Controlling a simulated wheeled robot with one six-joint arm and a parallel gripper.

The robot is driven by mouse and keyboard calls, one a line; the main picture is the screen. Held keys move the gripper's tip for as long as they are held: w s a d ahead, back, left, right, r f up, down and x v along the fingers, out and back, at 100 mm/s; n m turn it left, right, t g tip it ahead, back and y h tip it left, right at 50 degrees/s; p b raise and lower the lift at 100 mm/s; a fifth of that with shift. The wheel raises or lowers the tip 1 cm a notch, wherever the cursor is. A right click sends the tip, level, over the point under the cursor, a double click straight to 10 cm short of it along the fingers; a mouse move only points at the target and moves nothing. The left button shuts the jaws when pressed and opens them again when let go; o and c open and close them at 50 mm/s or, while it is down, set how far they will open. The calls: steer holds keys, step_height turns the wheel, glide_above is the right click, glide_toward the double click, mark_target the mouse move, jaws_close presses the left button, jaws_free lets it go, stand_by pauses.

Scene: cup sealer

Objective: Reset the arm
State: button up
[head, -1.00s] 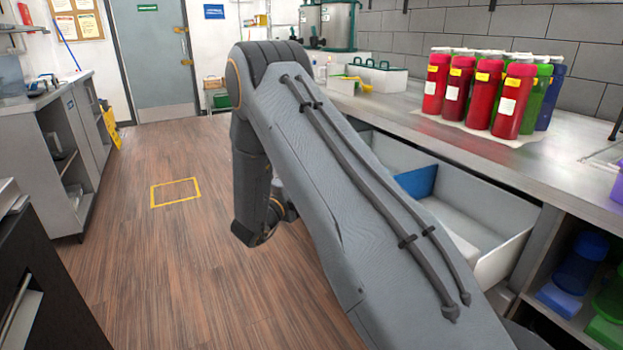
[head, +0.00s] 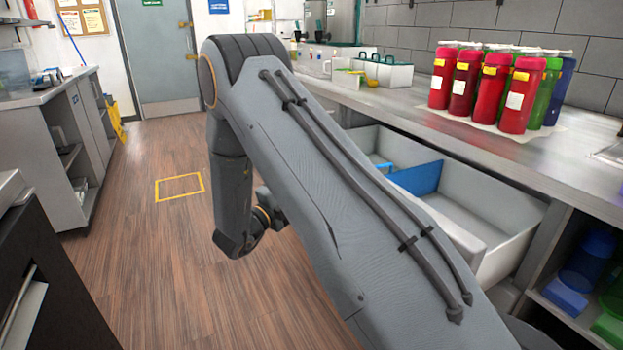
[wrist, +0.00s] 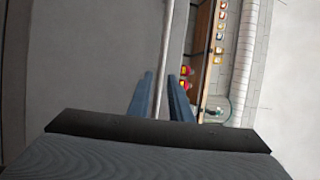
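My arm spans the middle of the head view, bent at the elbow with the forearm hanging down on the left; my gripper is hidden there. In the wrist view, the two dark blue-grey fingers of my gripper (wrist: 161,78) show with a clear gap between them. Nothing is held between them; a long pale bar or edge lies in the background behind the gap.
An open drawer (head: 520,232) with a blue divider (head: 418,178) juts out beneath the counter (head: 590,165) at right. Red bottles (head: 520,95) stand on the counter. A left workbench (head: 85,130) flanks clear wooden floor (head: 160,245) with a yellow floor square (head: 180,188).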

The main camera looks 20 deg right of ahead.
steer(key=shift+s+a+f, duration=0.1)
steer(key=shift+s+a, duration=0.15)
steer(key=shift+a, duration=0.25)
steer(key=w+a+r+n+t+y+p, duration=0.25)
steer(key=w+a+n+y, duration=0.2)
steer(key=n+y, duration=0.55)
steer(key=s+a+n+g+y+p, duration=0.2)
steer(key=s+a+n+y, duration=0.3)
steer(key=s+n+y, duration=0.15)
steer(key=s+r+n+g+y+p, duration=0.1)
steer(key=s+n+g, duration=0.8)
steer(key=s, duration=2.3)
step_height(320, 180, up, 2)
steer(key=n+p, duration=0.2)
steer(key=n, duration=0.2)
steer(key=shift+r, duration=0.15)
